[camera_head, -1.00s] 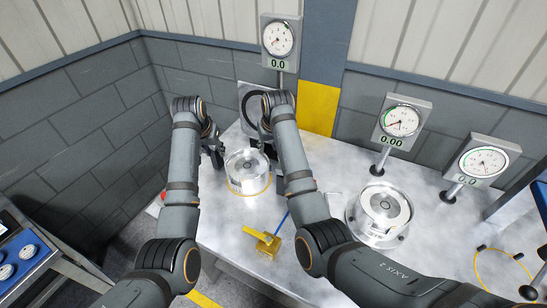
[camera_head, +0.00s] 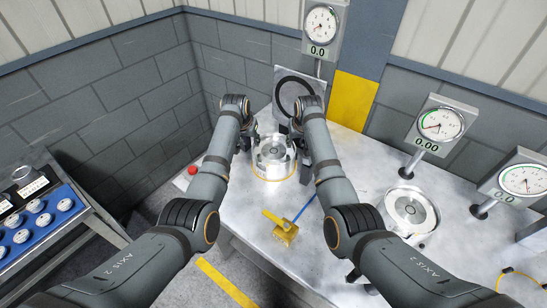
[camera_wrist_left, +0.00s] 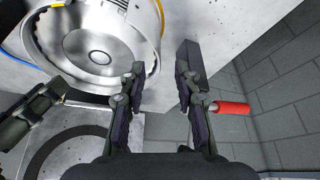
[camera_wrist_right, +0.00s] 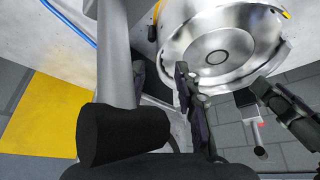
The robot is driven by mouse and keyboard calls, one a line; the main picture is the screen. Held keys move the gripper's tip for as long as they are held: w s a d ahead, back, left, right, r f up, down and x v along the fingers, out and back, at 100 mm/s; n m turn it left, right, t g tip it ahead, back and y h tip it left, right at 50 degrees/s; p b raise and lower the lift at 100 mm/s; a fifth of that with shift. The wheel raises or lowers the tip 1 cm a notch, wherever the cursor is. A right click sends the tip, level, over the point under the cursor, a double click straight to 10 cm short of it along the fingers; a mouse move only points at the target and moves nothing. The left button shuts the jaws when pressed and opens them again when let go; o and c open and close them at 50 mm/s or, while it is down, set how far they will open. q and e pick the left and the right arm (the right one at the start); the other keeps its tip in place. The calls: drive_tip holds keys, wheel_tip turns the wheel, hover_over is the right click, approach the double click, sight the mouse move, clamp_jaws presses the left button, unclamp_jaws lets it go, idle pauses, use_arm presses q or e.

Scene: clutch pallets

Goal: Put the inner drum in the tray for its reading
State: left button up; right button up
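A shiny round metal drum (camera_head: 275,150) with a yellow ring at its base stands on the table between my two grippers. It shows large in the left wrist view (camera_wrist_left: 100,70) and right wrist view (camera_wrist_right: 235,65). My left gripper (camera_head: 245,142) is open on its left side; its fingers (camera_wrist_left: 158,85) stand apart close to the rim. My right gripper (camera_head: 304,165) is on the right side; one finger (camera_wrist_right: 185,90) is close to the rim, and the other is partly behind a grey post. A second round metal fixture (camera_head: 424,226) stands further right. I cannot tell which is the tray.
Gauges stand on posts behind (camera_head: 321,27) and at right (camera_head: 440,123). A yellow lever block (camera_head: 285,232) with a blue line lies in front of the drum. A red knob (camera_head: 193,170) is at the left table edge. A side stand (camera_head: 35,215) holds round parts on blue.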

drive_tip(key=shift+w+a+f, duration=0.1)
drive_tip(key=shift+w+f, duration=0.15)
drive_tip(key=shift+f, duration=0.3)
use_arm(q)
drive_tip(key=shift+x, duration=1.25)
use_arm(e)
drive_tip(key=shift+w+d+f, duration=0.2)
drive_tip(key=shift+w+f, duration=0.1)
drive_tip(key=shift+f, duration=0.35)
use_arm(q)
drive_tip(key=shift+d, duration=0.15)
drive_tip(key=shift+r, duration=0.1)
drive_tip(key=shift+c, duration=0.4)
use_arm(e)
drive_tip(key=shift+s+a+r, duration=0.1)
drive_tip(key=shift+c, duration=0.4)
use_arm(q)
clamp_jaws()
use_arm(e)
clamp_jaws()
